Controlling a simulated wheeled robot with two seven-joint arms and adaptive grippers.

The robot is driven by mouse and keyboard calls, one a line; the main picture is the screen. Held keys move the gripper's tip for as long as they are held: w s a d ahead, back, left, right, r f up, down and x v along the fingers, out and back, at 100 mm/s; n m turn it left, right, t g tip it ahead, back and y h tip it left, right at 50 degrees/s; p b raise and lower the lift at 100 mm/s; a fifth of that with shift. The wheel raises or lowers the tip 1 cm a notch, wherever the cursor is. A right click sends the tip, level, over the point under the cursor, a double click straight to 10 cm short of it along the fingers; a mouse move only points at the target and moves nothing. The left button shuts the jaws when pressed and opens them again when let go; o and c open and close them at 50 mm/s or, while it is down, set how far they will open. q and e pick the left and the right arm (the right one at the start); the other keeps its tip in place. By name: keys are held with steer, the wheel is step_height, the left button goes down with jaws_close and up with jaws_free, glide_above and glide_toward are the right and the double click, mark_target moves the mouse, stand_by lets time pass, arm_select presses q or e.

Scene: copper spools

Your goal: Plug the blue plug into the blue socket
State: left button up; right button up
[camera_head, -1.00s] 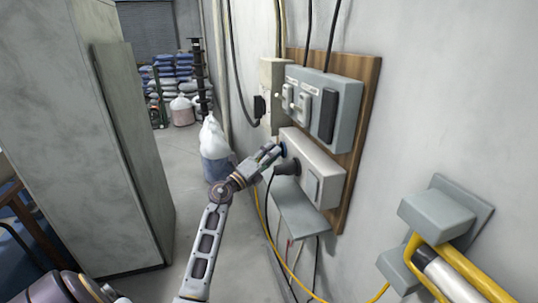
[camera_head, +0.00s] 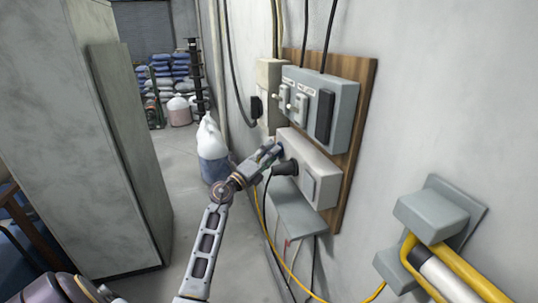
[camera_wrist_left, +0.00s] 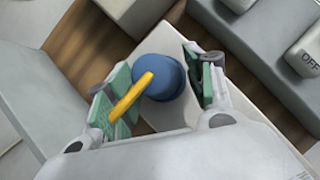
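The blue plug (camera_wrist_left: 163,78), round with a yellow cable, sits against the face of the pale socket box (camera_wrist_left: 165,118) in the left wrist view. The socket behind it is hidden, so its depth cannot be told. My left gripper (camera_wrist_left: 160,88) is open, its green-padded fingers on either side of the plug with narrow gaps. In the head view my left gripper (camera_head: 273,152) reaches the left end of the socket box (camera_head: 313,160), beside a black plug (camera_head: 286,168). My right gripper is not in view.
A grey switch box (camera_head: 343,105) is mounted above on the wooden board (camera_head: 358,130). A grey box (camera_head: 295,212) with hanging cables is below. A grey bracket with a yellow handle (camera_head: 455,270) is at lower right. A tall grey cabinet (camera_head: 85,150) stands left.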

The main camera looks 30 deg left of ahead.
arm_select(q)
steer(key=shift+o, duration=0.6)
steer(key=shift+s+f, duration=0.1)
steer(key=shift+v, duration=0.95)
steer(key=v, duration=1)
